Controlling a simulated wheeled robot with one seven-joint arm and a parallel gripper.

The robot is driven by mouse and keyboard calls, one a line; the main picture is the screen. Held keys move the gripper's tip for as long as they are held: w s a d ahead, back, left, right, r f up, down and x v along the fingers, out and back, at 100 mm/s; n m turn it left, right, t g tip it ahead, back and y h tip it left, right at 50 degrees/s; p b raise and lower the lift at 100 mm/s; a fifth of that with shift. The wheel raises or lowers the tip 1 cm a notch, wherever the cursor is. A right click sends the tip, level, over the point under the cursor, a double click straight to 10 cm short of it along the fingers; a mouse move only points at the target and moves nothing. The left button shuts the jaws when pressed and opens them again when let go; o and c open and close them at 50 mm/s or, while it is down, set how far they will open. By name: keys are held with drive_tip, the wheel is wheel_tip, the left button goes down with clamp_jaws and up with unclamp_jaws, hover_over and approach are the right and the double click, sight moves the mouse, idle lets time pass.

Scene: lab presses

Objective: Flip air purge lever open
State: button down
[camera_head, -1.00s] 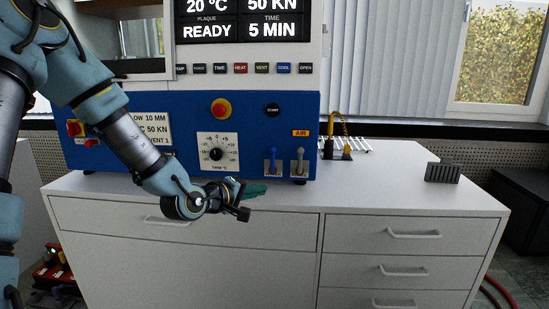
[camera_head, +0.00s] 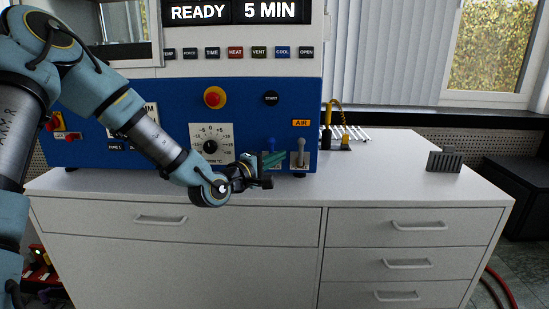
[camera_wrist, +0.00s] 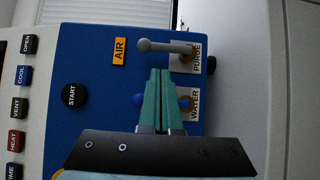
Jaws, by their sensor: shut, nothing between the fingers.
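The grey air purge lever (camera_head: 300,152) stands upright on its plate under the orange AIR label (camera_head: 301,123), low on the right of the blue panel. In the wrist view, which is turned sideways, the lever (camera_wrist: 163,46) points left from the PURGE plate (camera_wrist: 185,60). My gripper (camera_head: 281,156) is shut and empty, its green fingers just left of the grey lever. In the wrist view its fingertips (camera_wrist: 159,71) sit a little below the lever, with a small gap showing. They partly hide the blue WATER lever (camera_wrist: 184,101), also visible in the head view (camera_head: 270,146).
The START button (camera_wrist: 69,95) and a red emergency knob (camera_head: 215,97) are on the blue panel. A dial (camera_head: 210,146) is left of the levers. The white cabinet top (camera_head: 400,180) is clear to the right, up to a grey slotted block (camera_head: 444,160).

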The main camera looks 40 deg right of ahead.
sight(301, 153)
drive_tip(key=x, duration=0.6)
drive_tip(key=shift+p, duration=0.4)
